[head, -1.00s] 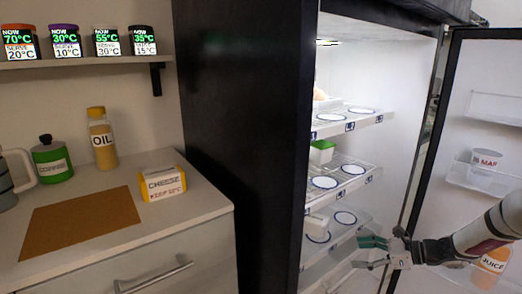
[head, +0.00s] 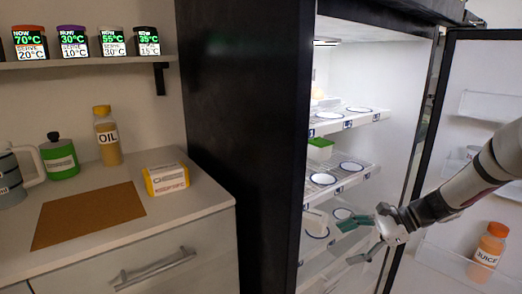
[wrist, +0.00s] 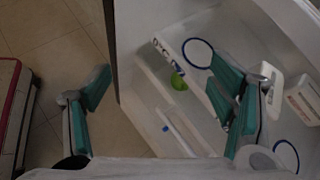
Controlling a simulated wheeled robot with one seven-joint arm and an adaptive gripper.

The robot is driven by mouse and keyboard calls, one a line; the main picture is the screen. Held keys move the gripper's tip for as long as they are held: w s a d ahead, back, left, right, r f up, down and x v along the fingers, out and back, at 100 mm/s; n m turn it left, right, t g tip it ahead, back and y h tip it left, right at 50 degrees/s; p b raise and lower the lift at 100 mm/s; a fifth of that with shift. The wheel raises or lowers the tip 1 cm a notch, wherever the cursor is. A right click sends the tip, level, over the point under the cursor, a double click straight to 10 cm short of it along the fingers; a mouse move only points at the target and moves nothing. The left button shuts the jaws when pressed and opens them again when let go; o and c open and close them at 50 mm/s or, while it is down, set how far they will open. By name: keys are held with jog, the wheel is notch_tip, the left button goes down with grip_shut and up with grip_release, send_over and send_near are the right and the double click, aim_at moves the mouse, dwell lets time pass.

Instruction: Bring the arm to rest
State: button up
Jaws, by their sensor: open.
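My gripper (head: 352,240) is in front of the open fridge's lower shelves, at the right of the head view. Its arm reaches in from the right edge, past the open door. The jaws are apart and nothing is between them. In the wrist view the two green-padded fingers (wrist: 160,105) are spread wide, with floor and the fridge's edge showing between and beyond them. The right finger overlaps the shelves in that view; I cannot tell whether it touches anything.
The open fridge door (head: 470,125) stands at the right, with a juice bottle (head: 488,250) in its rack. Fridge shelves (head: 365,120) hold ringed spots and a green-topped container (head: 320,149). At left, a counter (head: 190,215) bears a cheese box (head: 166,179), oil bottle (head: 107,140) and green jar (head: 60,158).

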jog(key=s+a+r+n+g+h, duration=0.1)
jog(key=s+a+r+n+h, duration=0.1)
jog(key=s+a+r+n, duration=0.3)
jog(key=s+r+n+g+h, duration=0.15)
jog(key=s+r, duration=0.25)
jog(key=s, duration=0.4)
jog(key=s+a+r+n+g+h, duration=0.1)
jog(key=s+a+r+n+h, duration=0.1)
jog(key=s+a+r+n, duration=0.3)
jog(key=s+d+n+t+h, duration=0.1)
jog(key=s+d+n+h, duration=0.2)
jog(key=s, duration=0.8)
jog(key=s+d+n+t+h, duration=0.1)
jog(key=s+d+n+h, duration=0.15)
jog(key=s, duration=0.85)
notch_tip(320, 180, up, 27)
jog(key=t+p, duration=0.3)
jog(key=p, duration=2.2)
jog(key=shift+d, duration=0.35)
